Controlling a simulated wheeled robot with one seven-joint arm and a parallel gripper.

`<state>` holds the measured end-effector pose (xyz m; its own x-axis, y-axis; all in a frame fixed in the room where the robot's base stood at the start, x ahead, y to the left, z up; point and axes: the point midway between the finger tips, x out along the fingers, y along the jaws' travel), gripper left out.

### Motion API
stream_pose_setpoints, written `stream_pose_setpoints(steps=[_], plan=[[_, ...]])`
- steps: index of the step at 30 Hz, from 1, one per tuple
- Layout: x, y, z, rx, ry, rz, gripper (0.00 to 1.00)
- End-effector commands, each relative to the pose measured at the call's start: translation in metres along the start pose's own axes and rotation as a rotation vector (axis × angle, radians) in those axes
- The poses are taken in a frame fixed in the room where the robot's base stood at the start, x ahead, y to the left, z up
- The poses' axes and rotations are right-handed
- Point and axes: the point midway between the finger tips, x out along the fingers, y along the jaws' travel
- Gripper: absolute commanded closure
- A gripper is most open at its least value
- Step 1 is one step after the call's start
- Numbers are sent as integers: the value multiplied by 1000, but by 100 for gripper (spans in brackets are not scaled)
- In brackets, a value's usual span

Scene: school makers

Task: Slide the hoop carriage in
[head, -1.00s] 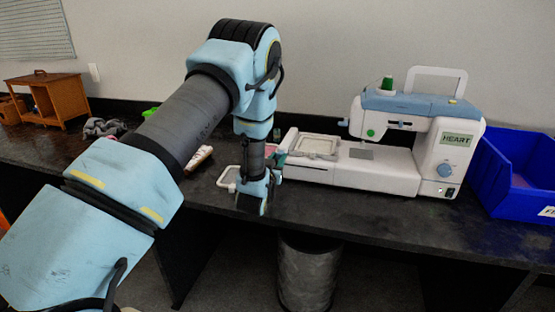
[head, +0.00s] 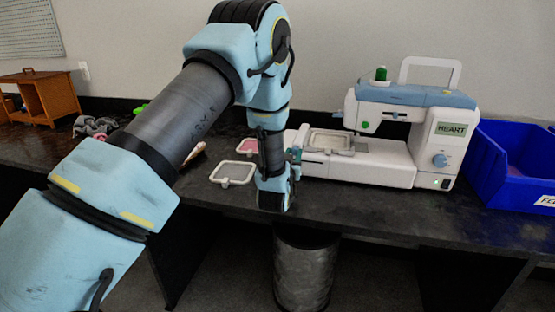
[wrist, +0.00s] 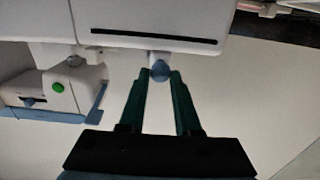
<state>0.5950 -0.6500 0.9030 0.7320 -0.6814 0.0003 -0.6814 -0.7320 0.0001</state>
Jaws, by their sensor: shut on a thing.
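The white and blue sewing machine (head: 405,135), labelled HEART, stands on the dark bench. A hoop with a pale frame (head: 330,142) lies over its left bed, left of the needle area. My gripper (wrist: 160,75) is shut on a small grey-blue knob (wrist: 160,68) on the end of a white block with a dark slot (wrist: 155,25), which seems to be the hoop carriage. In the head view my gripper (head: 293,158) is at the machine's left end, and my wrist partly hides the contact.
A loose white hoop (head: 233,174) and a pink-filled hoop (head: 247,146) lie left of my wrist. A blue bin (head: 515,170) stands right of the machine. A wooden box (head: 42,97) is far left. A grey waste bin (head: 303,270) stands below the bench edge.

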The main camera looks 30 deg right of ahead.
Motion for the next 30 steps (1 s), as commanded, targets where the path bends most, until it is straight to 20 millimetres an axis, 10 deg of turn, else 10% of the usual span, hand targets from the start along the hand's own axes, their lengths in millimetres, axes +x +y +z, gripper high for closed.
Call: stream_pose_setpoints(steps=[12, 30], plan=[[-1, 80, 4, -2, -1, 5, 100], [-1, 95, 2, 0, -4, 2, 100]])
